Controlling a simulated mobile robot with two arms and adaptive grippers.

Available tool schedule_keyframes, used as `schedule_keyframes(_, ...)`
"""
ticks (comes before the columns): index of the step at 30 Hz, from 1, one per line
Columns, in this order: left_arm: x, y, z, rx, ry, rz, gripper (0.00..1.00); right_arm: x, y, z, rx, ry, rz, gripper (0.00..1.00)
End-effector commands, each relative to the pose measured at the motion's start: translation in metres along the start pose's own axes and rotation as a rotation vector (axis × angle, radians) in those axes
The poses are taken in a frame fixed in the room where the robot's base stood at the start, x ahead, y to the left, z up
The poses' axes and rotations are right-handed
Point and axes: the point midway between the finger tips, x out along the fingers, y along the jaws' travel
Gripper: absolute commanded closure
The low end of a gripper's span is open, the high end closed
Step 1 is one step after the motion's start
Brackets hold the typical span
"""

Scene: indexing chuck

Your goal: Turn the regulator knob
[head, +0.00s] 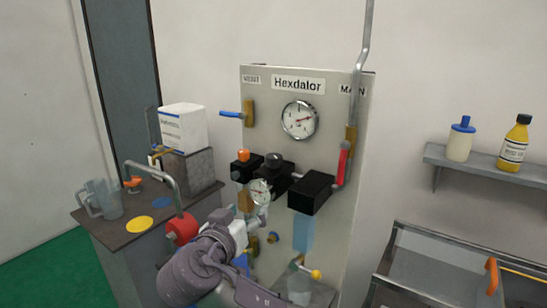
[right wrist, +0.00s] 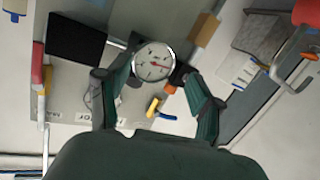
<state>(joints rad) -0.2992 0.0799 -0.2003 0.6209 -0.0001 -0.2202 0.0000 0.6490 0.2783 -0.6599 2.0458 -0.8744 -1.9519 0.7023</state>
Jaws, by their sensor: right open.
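The regulator assembly on the upright panel (head: 330,110) has black blocks and a dark round knob (head: 273,159), with an orange knob (head: 243,155) to its left. A small round gauge (head: 260,192) sits below the dark knob. My right gripper (head: 247,222) is in front of the panel, just below this gauge, partly hidden by my own arm. In the right wrist view the right gripper (right wrist: 150,85) is open, with the gauge (right wrist: 154,62) seen between its spread fingers. Nothing is held; contact cannot be told. The dark knob is mostly hidden behind the gauge there. My left gripper is not in view.
A larger gauge (head: 299,119), a blue-handled valve (head: 231,114) and a red-handled valve (head: 343,163) are on the panel. A side bench (head: 120,235) with a white box (head: 182,127) stands left. A shelf (head: 490,165) and a tray (head: 430,255) are right.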

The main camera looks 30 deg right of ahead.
Motion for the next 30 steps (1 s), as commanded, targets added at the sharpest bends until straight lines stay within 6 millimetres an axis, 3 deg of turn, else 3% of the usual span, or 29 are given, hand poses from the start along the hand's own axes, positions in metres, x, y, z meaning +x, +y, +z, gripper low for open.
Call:
schedule_keyframes(1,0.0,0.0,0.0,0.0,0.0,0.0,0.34,-0.001,0.003,-0.024,0.053,0.056,0.038,0.34)
schedule_keyframes(3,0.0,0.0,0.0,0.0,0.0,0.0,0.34,-0.004,0.008,-0.046,0.113,0.109,0.079,0.34)
schedule_keyframes(6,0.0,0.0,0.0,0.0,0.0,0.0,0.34,-0.006,0.013,-0.063,0.162,0.153,0.11,0.34)
schedule_keyframes(13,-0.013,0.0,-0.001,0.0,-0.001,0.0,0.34,0.013,0.018,-0.073,0.17,0.165,0.123,0.34)
schedule_keyframes(24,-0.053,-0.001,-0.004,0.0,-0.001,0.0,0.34,0.088,0.029,-0.086,0.167,0.162,0.122,0.34)
schedule_keyframes(30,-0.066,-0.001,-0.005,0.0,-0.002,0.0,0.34,0.117,0.031,-0.088,0.168,0.161,0.12,0.34)
